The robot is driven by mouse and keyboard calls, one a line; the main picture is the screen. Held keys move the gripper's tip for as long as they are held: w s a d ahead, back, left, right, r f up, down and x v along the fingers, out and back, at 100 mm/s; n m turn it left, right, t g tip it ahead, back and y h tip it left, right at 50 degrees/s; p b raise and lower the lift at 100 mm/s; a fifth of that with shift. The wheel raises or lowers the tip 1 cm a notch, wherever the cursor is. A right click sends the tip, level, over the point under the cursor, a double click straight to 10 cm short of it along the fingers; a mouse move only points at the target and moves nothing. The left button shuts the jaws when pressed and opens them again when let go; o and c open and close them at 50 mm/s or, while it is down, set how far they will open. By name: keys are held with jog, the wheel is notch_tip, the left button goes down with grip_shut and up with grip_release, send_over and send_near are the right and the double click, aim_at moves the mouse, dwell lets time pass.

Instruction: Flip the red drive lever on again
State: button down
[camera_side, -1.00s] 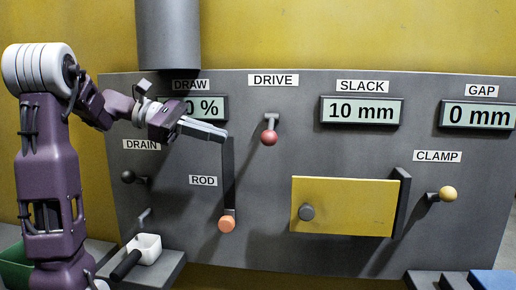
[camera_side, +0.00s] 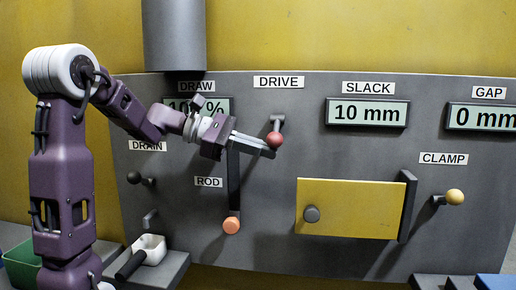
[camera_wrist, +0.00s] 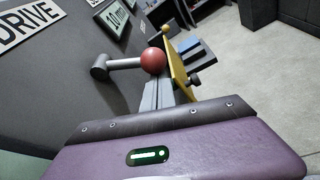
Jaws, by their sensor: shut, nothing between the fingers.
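The red drive lever (camera_side: 276,138) sticks out from the grey panel below the DRIVE label (camera_side: 279,82). Its red ball hangs at the lower end of a short grey stem. My gripper (camera_side: 272,150) is shut and empty, its fingertips right at the ball's lower left side. In the wrist view the red ball (camera_wrist: 153,61) sits just beyond the fingertips (camera_wrist: 163,88), with the stem running left to the panel. I cannot tell whether the fingers touch the ball.
The orange-knobbed rod lever (camera_side: 232,225) hangs below my gripper. The yellow door (camera_side: 350,222) is to the lower right, with the yellow-knobbed clamp lever (camera_side: 454,197) beyond it. The SLACK display (camera_side: 366,113) reads 10 mm. A white cup (camera_side: 150,248) stands at lower left.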

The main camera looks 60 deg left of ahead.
jog(key=shift+r, duration=0.1)
notch_tip(320, 180, up, 8)
jog(key=s+d+n+g+h, duration=0.1)
jog(key=n+g, duration=0.1)
jog(key=n, duration=0.2)
jog(key=shift+s+d+f+n+h, duration=0.25)
jog(key=shift+s+d+n+h, duration=0.05)
jog(key=shift+s+d+h, duration=0.1)
dwell(0.5)
jog(key=shift+w+a+r, duration=0.1)
jog(key=shift+r, duration=0.2)
dwell(0.3)
jog(key=v, duration=0.6)
jog(key=a+f+v, duration=0.1)
jog(key=v, duration=0.2)
jog(key=shift+w+a, duration=0.15)
jog(key=shift+a, duration=0.25)
jog(key=shift+d, duration=0.1)
